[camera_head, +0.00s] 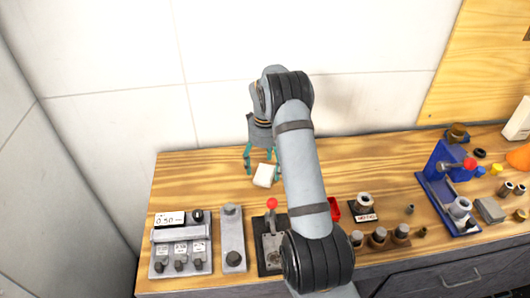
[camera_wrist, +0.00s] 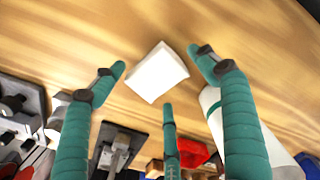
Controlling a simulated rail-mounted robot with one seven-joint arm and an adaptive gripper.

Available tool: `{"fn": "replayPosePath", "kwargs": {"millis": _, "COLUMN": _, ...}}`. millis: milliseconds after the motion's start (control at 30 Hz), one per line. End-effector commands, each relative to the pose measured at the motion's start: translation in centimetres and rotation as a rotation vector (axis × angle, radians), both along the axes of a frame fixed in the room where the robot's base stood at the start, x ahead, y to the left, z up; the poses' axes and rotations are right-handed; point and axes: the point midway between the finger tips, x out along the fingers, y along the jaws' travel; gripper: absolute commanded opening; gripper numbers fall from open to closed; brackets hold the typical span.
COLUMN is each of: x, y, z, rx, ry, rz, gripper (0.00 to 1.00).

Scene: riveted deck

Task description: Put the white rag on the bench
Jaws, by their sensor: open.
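The white rag (camera_head: 265,175) looks like a small, pale, folded square on the wooden bench (camera_head: 205,180), left of my arm. It also shows in the wrist view (camera_wrist: 157,73), lying between my fingertips. My gripper (camera_head: 260,165) has teal fingers and points down at the rag. In the wrist view my gripper (camera_wrist: 160,75) is open, its fingers spread around the rag with gaps visible. I cannot tell how high the fingertips are above the bench.
A meter box (camera_head: 181,243), a grey plate (camera_head: 232,240) and a red-knobbed lever (camera_head: 272,240) line the front edge. A red bin (camera_head: 335,209) lies right of my arm. A blue fixture (camera_head: 447,190) stands farther right among several small parts. Bare wood is free at back left.

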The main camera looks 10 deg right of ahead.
Motion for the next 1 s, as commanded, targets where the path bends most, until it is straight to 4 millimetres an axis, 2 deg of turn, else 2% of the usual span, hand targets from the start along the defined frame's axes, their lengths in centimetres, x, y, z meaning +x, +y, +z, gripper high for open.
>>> {"fn": "replayPosePath", "kwargs": {"millis": 200, "x": 0.2, "y": 0.0, "z": 4.8, "rx": 0.000, "ry": -0.007, "rz": -0.001, "gripper": 0.74}}
{"fn": "replayPosePath", "kwargs": {"millis": 400, "x": 0.1, "y": 0.0, "z": 8.5, "rx": 0.000, "ry": -0.004, "rz": -0.001, "gripper": 0.74}}
{"fn": "replayPosePath", "kwargs": {"millis": 600, "x": 0.0, "y": 0.0, "z": 10.0, "rx": 0.000, "ry": -0.001, "rz": 0.000, "gripper": 0.74}}
{"fn": "replayPosePath", "kwargs": {"millis": 933, "x": 0.0, "y": 0.0, "z": 10.3, "rx": 0.000, "ry": 0.000, "rz": -0.003, "gripper": 0.74}}
{"fn": "replayPosePath", "kwargs": {"millis": 1000, "x": -0.2, "y": 0.1, "z": 11.5, "rx": 0.000, "ry": -0.002, "rz": -0.016, "gripper": 0.74}}
